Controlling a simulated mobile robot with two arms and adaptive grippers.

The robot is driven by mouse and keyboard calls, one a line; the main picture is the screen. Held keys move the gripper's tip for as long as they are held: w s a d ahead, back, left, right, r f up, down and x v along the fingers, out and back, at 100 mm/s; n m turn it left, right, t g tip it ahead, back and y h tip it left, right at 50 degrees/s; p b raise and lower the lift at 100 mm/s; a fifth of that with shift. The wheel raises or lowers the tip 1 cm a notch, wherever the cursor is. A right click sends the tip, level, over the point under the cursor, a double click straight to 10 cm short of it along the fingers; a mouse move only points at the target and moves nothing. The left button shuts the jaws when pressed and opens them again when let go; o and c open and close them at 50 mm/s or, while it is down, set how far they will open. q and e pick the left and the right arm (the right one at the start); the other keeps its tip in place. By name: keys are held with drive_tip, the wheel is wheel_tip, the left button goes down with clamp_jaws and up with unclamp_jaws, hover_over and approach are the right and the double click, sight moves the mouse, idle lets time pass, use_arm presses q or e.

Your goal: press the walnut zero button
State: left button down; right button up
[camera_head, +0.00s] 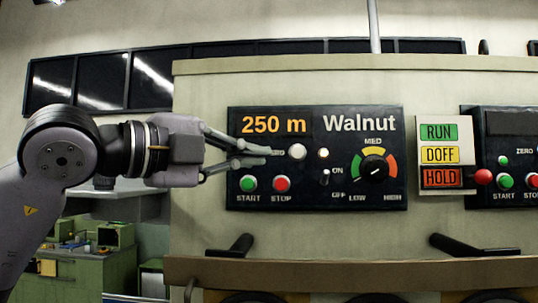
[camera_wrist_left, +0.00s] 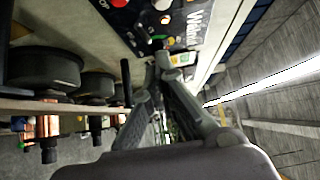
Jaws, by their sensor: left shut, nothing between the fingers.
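The Walnut panel (camera_head: 315,190) is a dark control box reading "250 m" and "Walnut". Its round white zero button (camera_head: 297,152) sits below the readout; the label beside it is partly hidden by my fingers. My left gripper (camera_head: 268,156) comes in from the left, shut and empty, with its tips just left of the white button in the picture. They do not cover the button, and I cannot tell how far they are from the panel face. In the left wrist view the shut fingers (camera_wrist_left: 160,62) point toward the panel (camera_wrist_left: 120,20). My right gripper is not in view.
Green start (camera_head: 249,183) and red stop (camera_head: 281,183) buttons sit just below my fingers. A dial (camera_head: 374,170) and toggle switch (camera_head: 325,177) are to the right. Beyond are a RUN/DOFF/HOLD sign (camera_head: 440,154) and another panel (camera_head: 510,125). A ledge (camera_head: 350,271) runs below.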

sight(295, 158)
use_arm(q)
drive_tip(key=p+x, duration=0.2)
drive_tip(key=x, duration=0.2)
drive_tip(key=w+a+p+x, duration=0.1)
drive_tip(key=p+x, duration=0.4)
drive_tip(key=x, duration=0.2)
drive_tip(key=shift+w+r+p, duration=0.1)
drive_tip(key=shift+w+p, duration=0.25)
drive_tip(key=shift+w, duration=0.4)
drive_tip(key=shift+w+a, duration=0.15)
drive_tip(key=shift+w, duration=0.05)
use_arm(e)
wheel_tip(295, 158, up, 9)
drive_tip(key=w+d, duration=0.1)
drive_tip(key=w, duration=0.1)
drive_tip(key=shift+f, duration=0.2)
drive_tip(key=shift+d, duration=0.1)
